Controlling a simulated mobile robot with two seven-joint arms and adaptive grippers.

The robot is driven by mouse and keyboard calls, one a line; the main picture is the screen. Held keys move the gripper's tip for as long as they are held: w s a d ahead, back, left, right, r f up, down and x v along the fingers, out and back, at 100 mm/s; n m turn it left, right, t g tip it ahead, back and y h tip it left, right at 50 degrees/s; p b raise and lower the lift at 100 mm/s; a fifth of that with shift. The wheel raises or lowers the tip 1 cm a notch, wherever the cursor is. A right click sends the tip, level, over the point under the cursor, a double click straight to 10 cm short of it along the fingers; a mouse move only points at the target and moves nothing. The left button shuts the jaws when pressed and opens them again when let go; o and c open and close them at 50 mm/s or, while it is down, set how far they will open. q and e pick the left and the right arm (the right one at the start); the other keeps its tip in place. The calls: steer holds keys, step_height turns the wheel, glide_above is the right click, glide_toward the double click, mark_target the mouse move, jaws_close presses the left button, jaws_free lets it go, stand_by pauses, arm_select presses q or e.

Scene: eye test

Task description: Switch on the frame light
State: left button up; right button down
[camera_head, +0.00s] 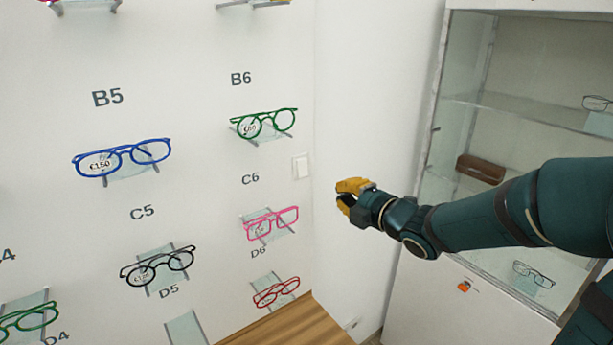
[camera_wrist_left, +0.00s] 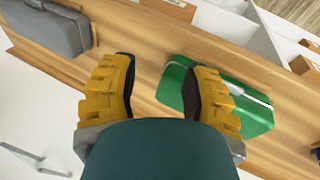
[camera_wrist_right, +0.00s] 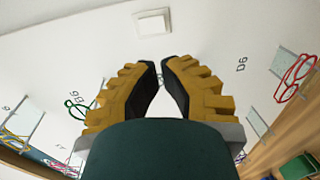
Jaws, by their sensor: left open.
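A white light switch (camera_head: 301,167) is on the white wall, right of the C6 label and near the wall's corner. It also shows in the right wrist view (camera_wrist_right: 152,23), just beyond my right fingertips. My right gripper (camera_head: 343,194) is to the right of the switch and slightly lower in the head view, apart from it. Its fingertips nearly meet in the right wrist view (camera_wrist_right: 160,66), with nothing held. My left gripper (camera_wrist_left: 158,72) is open and empty above a wooden surface; it is out of the head view.
Eyeglasses on small wall shelves surround the switch: green (camera_head: 264,123), pink (camera_head: 271,223), blue (camera_head: 122,158). A glass cabinet (camera_head: 440,120) stands at the right. A green case (camera_wrist_left: 250,108) and a grey case (camera_wrist_left: 50,33) lie on the wooden surface (camera_wrist_left: 140,60) below my left gripper.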

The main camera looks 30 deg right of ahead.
mark_target(302, 174)
steer(key=shift+w, duration=0.15)
arm_select(q)
steer(key=shift+r+p, duration=0.6)
steer(key=shift+r, duration=0.1)
arm_select(e)
steer(key=w, duration=0.4)
steer(key=w+f, duration=0.1)
steer(key=w, duration=0.4)
steer(key=w+a, duration=0.1)
steer(key=w, duration=0.3)
steer(key=shift+w+a+f, duration=0.1)
steer(key=shift+w+f, duration=0.2)
steer(key=shift+f, duration=0.1)
